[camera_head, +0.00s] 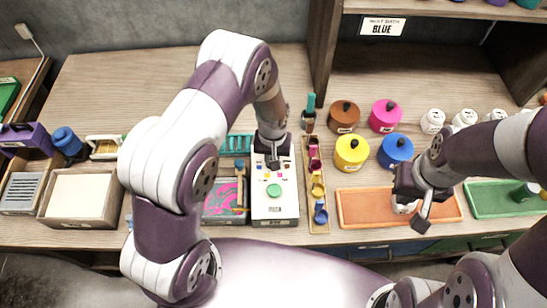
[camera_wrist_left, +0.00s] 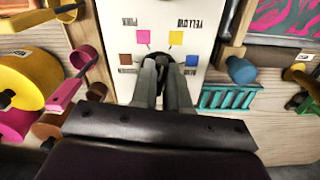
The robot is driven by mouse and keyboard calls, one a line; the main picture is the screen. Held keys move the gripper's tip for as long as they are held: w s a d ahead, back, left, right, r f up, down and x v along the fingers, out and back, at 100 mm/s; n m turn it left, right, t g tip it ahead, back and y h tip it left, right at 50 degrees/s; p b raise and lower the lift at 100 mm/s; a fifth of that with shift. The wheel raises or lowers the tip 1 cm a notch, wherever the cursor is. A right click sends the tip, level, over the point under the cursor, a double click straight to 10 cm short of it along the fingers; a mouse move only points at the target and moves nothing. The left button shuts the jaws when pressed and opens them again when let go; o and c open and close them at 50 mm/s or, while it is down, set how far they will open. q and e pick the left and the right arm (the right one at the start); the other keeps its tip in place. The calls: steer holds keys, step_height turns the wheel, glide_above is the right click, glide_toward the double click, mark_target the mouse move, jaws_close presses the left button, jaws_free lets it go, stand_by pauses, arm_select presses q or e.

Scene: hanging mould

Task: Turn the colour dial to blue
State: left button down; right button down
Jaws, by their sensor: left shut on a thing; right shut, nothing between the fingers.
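The dial box (camera_head: 275,213) is white, with a round green button (camera_head: 274,190) on its near half. My left gripper (camera_head: 273,163) comes down on its far half, fingers shut on the dial, which they mostly hide. In the left wrist view my left gripper (camera_wrist_left: 163,65) is at the dial box (camera_wrist_left: 160,15), among a pink square (camera_wrist_left: 143,37), a yellow square (camera_wrist_left: 176,38), a brown square (camera_wrist_left: 126,60) and a blue square (camera_wrist_left: 191,60). I cannot tell which colour the dial points to. My right gripper (camera_head: 424,219) is shut and empty over the orange tray.
Brown, pink, yellow and blue pots (camera_head: 397,148) stand right of the dial box. A wooden rack of coloured scoops (camera_head: 319,188) lies close beside it. An orange tray (camera_head: 357,207) and a green tray (camera_head: 490,205) lie right.

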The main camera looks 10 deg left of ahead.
arm_select(q)
steer(key=m, duration=0.6)
steer(key=shift+w+a+b, duration=0.15)
steer(key=shift+a+b, duration=0.1)
steer(key=shift+b, duration=0.15)
steer(key=m, duration=0.3)
steer(key=shift+a+m, duration=0.1)
steer(key=shift+m, duration=0.3)
steer(key=shift+w+m+b, duration=0.15)
steer(key=shift+m+b, duration=0.15)
steer(key=shift+m, duration=1.3)
steer(key=c, duration=1.1)
jaws_free()
steer(key=shift+r, duration=0.1)
step_height(320, 180, up, 13)
steer(key=shift+f+b, duration=0.2)
steer(key=shift+b, duration=0.95)
